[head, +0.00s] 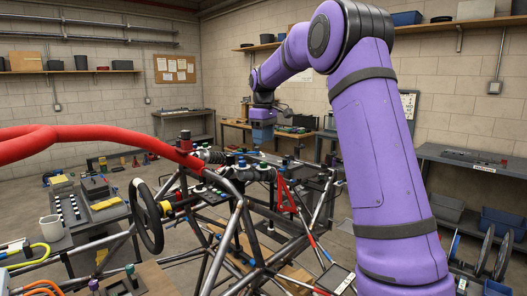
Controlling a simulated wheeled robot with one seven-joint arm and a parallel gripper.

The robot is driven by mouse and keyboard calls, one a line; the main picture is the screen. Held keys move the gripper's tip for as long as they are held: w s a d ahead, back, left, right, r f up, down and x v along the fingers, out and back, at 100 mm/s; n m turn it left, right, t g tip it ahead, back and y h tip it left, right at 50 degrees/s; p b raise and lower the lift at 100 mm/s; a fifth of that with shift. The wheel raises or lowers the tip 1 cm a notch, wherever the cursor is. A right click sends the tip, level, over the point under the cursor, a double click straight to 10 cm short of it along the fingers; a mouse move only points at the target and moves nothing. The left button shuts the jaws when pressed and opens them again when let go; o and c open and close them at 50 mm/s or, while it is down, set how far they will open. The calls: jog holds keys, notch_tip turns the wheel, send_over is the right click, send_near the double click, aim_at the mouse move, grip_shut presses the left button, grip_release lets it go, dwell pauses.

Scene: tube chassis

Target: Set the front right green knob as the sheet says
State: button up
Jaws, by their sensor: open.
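My purple arm reaches from the right over the tube chassis (240,215). My gripper (262,142), with a blue end, points down above the far middle part of the chassis. It is small in view, it looks empty, and its fingertips are hard to make out. Several small knobs and caps sit on the chassis. A dark green-topped piece (130,270) stands at the lower left. I cannot tell which is the front right green knob, or how it is set. A white sheet with dark marks (409,103) shows on the back wall beside my arm, too small to read.
A red padded tube (90,134) crosses the left side. A black steering wheel (146,215) stands at the chassis's left. A grey bench (475,164) stands at the right. A small table with a white mug (50,228) is at the left. Open floor lies behind the chassis.

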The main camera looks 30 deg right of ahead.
notch_tip(320, 180, up, 2)
jog(key=shift+r, duration=0.2)
dwell(0.5)
jog(key=s+a+r+m+t, duration=0.1)
jog(key=s+a+r, duration=0.2)
jog(key=s+a, duration=0.5)
jog(key=s+a+r+m+t, duration=0.15)
jog(key=s+a, duration=0.25)
jog(key=s, duration=0.8)
jog(key=s+a+f+m+t, duration=0.1)
jog(key=s+f, duration=0.3)
jog(key=s, duration=0.6)
jog(key=s+a+f+m+t, duration=0.1)
jog(key=s+a+f, duration=0.3)
jog(key=s, duration=0.6)
jog(key=shift+a+f+t, duration=0.15)
jog(key=shift+a+t, duration=0.2)
jog(key=shift+t, duration=0.1)
